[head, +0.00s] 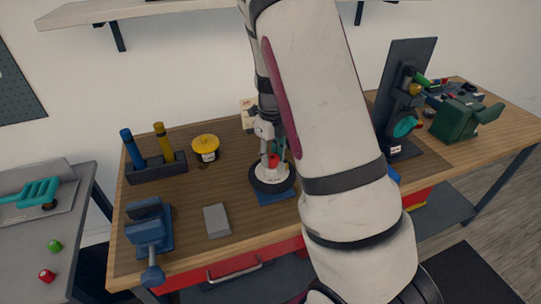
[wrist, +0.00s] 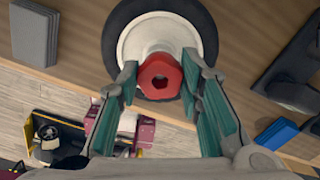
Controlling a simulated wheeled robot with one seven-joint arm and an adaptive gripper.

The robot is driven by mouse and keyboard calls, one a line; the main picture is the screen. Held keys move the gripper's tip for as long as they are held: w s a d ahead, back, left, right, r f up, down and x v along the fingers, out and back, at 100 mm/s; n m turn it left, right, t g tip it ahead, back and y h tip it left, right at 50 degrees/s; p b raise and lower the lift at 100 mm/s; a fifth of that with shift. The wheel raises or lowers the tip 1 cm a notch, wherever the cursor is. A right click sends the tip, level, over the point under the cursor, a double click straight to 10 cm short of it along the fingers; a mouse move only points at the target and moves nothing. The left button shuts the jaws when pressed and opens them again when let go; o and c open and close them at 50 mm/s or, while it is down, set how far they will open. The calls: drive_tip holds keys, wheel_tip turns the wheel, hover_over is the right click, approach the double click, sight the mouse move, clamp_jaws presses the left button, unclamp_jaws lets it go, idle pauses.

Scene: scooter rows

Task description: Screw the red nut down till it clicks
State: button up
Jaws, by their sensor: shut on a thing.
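The red nut (wrist: 160,75) sits over the middle of a white hub (wrist: 158,35) with a black tyre (wrist: 203,20) around it. In the head view the red nut (head: 273,161) shows on top of the wheel (head: 270,183), which lies flat on a blue base (head: 277,196) on the bench. My gripper (wrist: 160,82) comes from above, with its green-padded fingers on the left and right sides of the nut, shut on it. In the head view my gripper (head: 273,156) is partly hidden by my arm. The thread under the nut is hidden.
On the wooden bench (head: 185,215) are a blue vise (head: 148,228), a grey block (head: 216,221), a yellow round container (head: 206,147) and a rack (head: 157,168) with blue and yellow handles. A dark upright stand (head: 405,85) and green machine (head: 462,118) stand right.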

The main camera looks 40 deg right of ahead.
drive_tip(key=m, duration=0.3)
drive_tip(key=shift+s+a, duration=0.2)
drive_tip(key=m, duration=0.5)
drive_tip(key=shift+f, duration=0.1)
drive_tip(key=o, duration=1.2)
drive_tip(key=shift+a, duration=0.2)
drive_tip(key=shift+d, duration=0.15)
drive_tip(key=shift+w+r, duration=0.1)
drive_tip(key=shift+r, duration=0.35)
wheel_tip(320, 180, up, 11)
drive_tip(key=shift+r, duration=0.15)
